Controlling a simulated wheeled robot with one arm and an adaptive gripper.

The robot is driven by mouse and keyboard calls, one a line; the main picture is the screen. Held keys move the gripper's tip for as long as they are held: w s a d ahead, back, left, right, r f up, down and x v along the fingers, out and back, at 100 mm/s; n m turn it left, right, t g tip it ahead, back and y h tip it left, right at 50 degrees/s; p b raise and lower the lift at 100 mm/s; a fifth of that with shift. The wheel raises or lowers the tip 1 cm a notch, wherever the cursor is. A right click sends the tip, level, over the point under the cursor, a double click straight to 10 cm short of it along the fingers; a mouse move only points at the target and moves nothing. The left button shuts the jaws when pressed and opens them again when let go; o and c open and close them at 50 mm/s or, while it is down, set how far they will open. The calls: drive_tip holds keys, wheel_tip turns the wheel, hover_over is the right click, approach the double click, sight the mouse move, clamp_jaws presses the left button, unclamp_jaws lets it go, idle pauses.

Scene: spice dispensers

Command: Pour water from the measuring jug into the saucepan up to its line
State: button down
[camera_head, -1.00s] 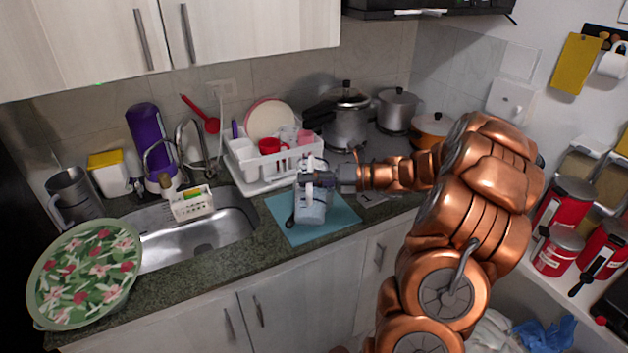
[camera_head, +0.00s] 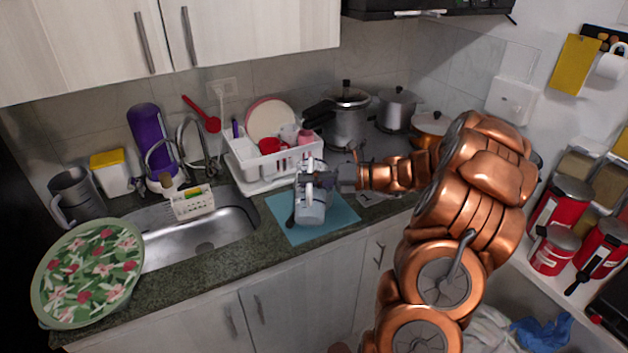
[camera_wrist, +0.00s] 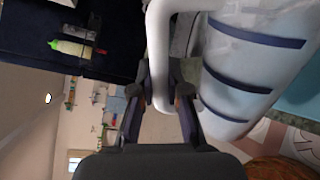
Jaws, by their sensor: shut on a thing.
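The measuring jug (camera_head: 312,208) is pale and translucent and shows over the blue mat on the counter. In the wrist view its body (camera_wrist: 250,62) has dark blue bands and lies right of its white handle (camera_wrist: 160,40). My gripper (camera_wrist: 160,98) is shut on that handle; in the head view my gripper (camera_head: 308,181) is at the jug's upper part. I cannot tell the water level or whether the jug touches anything below. A dark, handle-like piece (camera_head: 290,221) shows at the jug's lower left. I cannot make out a saucepan there; the jug and gripper cover that spot.
The blue mat (camera_head: 342,217) lies before a white dish rack (camera_head: 245,168). The sink (camera_head: 205,235) and a flowered round tray (camera_head: 88,272) are at left. A pressure cooker (camera_head: 345,125), a lidded pot (camera_head: 396,112) and an orange pan (camera_head: 430,124) stand on the stove behind my arm.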

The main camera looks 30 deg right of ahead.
drive_tip(key=shift+w+d+r+m+p, duration=0.15)
drive_tip(key=shift+w+d+m+p, duration=0.1)
drive_tip(key=shift+w+m+p, duration=0.2)
idle(1.6)
drive_tip(key=shift+s+a, duration=0.1)
drive_tip(key=shift+s+a+f+n+b, duration=0.1)
drive_tip(key=shift+s+f+n+b, duration=0.15)
drive_tip(key=shift+f+b, duration=0.35)
drive_tip(key=shift+s+a+r+n+b, duration=0.15)
drive_tip(key=shift+n+b, duration=0.15)
drive_tip(key=shift+b, duration=0.35)
drive_tip(key=b, duration=0.4)
drive_tip(key=shift+s+a+r+n, duration=0.1)
drive_tip(key=shift+s+a+n, duration=0.1)
drive_tip(key=shift+s+n, duration=0.15)
drive_tip(key=shift+r+t+b, duration=0.15)
drive_tip(key=shift+t+b, duration=0.15)
drive_tip(key=shift+b, duration=0.25)
drive_tip(key=shift+a+r+n, duration=0.1)
drive_tip(key=shift+r+n, duration=0.15)
drive_tip(key=shift+r, duration=0.15)
drive_tip(key=shift+f, duration=0.1)
drive_tip(key=shift+s+b, duration=0.1)
drive_tip(key=shift+b, duration=0.4)
